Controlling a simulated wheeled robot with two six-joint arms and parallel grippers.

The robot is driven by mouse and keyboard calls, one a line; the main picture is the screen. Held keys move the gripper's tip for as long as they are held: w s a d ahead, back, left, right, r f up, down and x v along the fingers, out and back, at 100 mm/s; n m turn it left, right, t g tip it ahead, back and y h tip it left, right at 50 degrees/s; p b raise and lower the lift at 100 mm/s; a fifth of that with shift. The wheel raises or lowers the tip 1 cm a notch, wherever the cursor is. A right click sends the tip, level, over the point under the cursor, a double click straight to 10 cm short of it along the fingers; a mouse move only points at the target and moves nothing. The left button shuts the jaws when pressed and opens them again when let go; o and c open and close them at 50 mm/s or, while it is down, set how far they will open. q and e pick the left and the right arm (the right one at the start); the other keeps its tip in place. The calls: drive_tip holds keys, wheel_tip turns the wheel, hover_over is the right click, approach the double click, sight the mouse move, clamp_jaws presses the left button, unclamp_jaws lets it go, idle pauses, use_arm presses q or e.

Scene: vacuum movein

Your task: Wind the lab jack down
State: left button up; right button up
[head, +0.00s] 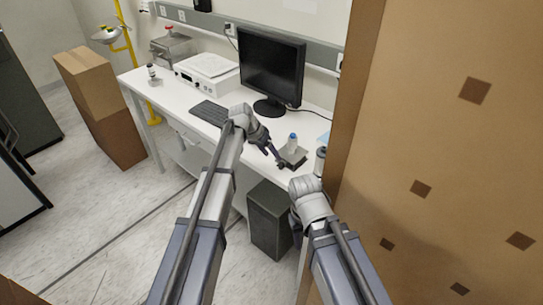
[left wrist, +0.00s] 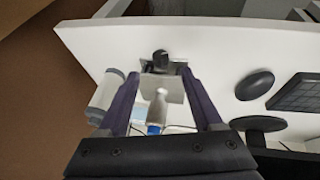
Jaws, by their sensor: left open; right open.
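The lab jack (head: 294,158) stands near the front edge of the white bench, with a small blue-capped bottle (head: 292,142) on its top plate. My left gripper (head: 279,158) is open at the jack's left side. In the left wrist view its fingers (left wrist: 160,74) stand apart on either side of the jack's plate (left wrist: 170,92). The black knob (left wrist: 160,60) shows between the fingertips; I cannot tell whether they touch it. The bottle (left wrist: 156,112) is nearer the gripper's palm. My right gripper (head: 297,230) hangs low in front of the bench, partly hidden by its wrist.
A grey-lidded white container (left wrist: 107,88) stands beside the jack. A monitor (head: 271,65), keyboard (head: 210,113) and white instrument (head: 207,70) are on the bench. A dark computer case (head: 268,222) stands below. A tall brown panel (head: 450,150) closes off the right side.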

sight(279, 168)
use_arm(q)
drive_tip(key=s+a+f+m+t+h+b, duration=0.1)
drive_tip(key=s+f+t+h+b, duration=0.1)
drive_tip(key=s+f+t+b, duration=0.3)
drive_tip(key=s+t+b, duration=0.1)
drive_tip(key=t+b, duration=0.3)
drive_tip(key=b, duration=0.7)
drive_tip(key=shift+m+h, duration=0.3)
drive_tip(key=shift+m, duration=0.1)
drive_tip(key=shift+w+a+f, duration=0.1)
drive_tip(key=b+x, duration=0.3)
drive_tip(key=x, duration=0.4)
drive_tip(key=shift+w+f, duration=0.1)
drive_tip(key=shift+w, duration=0.2)
clamp_jaws()
